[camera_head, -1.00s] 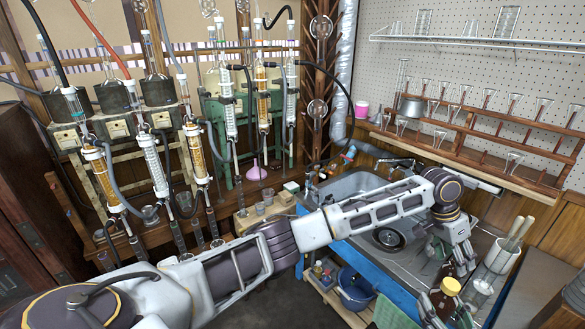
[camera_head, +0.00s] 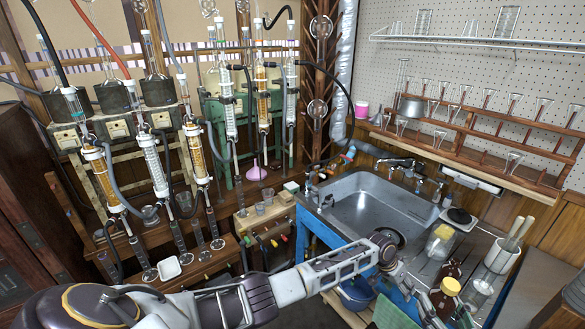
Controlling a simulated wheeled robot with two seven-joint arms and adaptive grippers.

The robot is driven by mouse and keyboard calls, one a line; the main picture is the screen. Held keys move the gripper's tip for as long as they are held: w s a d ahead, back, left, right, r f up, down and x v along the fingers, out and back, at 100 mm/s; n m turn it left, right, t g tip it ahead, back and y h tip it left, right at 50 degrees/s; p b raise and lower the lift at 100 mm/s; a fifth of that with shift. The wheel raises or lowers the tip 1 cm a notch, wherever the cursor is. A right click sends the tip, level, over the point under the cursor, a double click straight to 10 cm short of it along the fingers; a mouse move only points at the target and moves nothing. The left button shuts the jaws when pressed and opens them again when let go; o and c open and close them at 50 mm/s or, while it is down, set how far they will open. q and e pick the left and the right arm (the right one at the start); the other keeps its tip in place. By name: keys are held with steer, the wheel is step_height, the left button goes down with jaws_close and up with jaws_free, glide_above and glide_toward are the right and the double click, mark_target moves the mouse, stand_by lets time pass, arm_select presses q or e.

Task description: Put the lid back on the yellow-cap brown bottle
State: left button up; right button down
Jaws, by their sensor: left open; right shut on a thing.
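The yellow cap (camera_head: 450,286) shows near the bottom right, on top of a brown bottle (camera_head: 447,303). From this angle it appears seated, but I cannot see the thread. My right gripper (camera_head: 440,311) is shut around this bottle, low in the picture; its arm is out of view. My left gripper (camera_head: 413,291) is open and empty, pointing down just left of the cap and apart from it. Its fingertips are small and partly overlapped by other parts.
Another brown bottle (camera_head: 453,270) stands just behind the cap. A clear jar with a yellowish lid (camera_head: 440,240) stands beside the sink (camera_head: 365,205). A white holder with sticks (camera_head: 500,258) is at right. A blue bowl (camera_head: 356,296) sits low under the counter.

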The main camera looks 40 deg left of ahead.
arm_select(q)
steer(key=s+a+f+n+y, duration=0.1)
steer(key=s+a+f, duration=0.5)
steer(key=f, duration=0.4)
steer(key=s+a+f+n+y, duration=0.1)
steer(key=s+a+f, duration=0.5)
steer(key=f, duration=0.5)
steer(key=s+a+f+y, duration=0.1)
steer(key=s+a+f, duration=0.5)
steer(key=f, duration=0.4)
steer(key=s+a+f+y, duration=0.1)
steer(key=s+a+f, duration=0.3)
steer(key=s, duration=0.9)
steer(key=s+a+f+g+y, duration=0.1)
steer(key=s+a+f, duration=0.3)
steer(key=s, duration=1)
steer(key=s+a+f, duration=0.4)
steer(key=s+f, duration=0.2)
steer(key=s, duration=0.7)
steer(key=shift+s+f+m+g+y, duration=0.3)
steer(key=shift+f+m+y, duration=0.1)
steer(key=shift+d+r, duration=0.15)
arm_select(e)
steer(key=shift+r, duration=0.2)
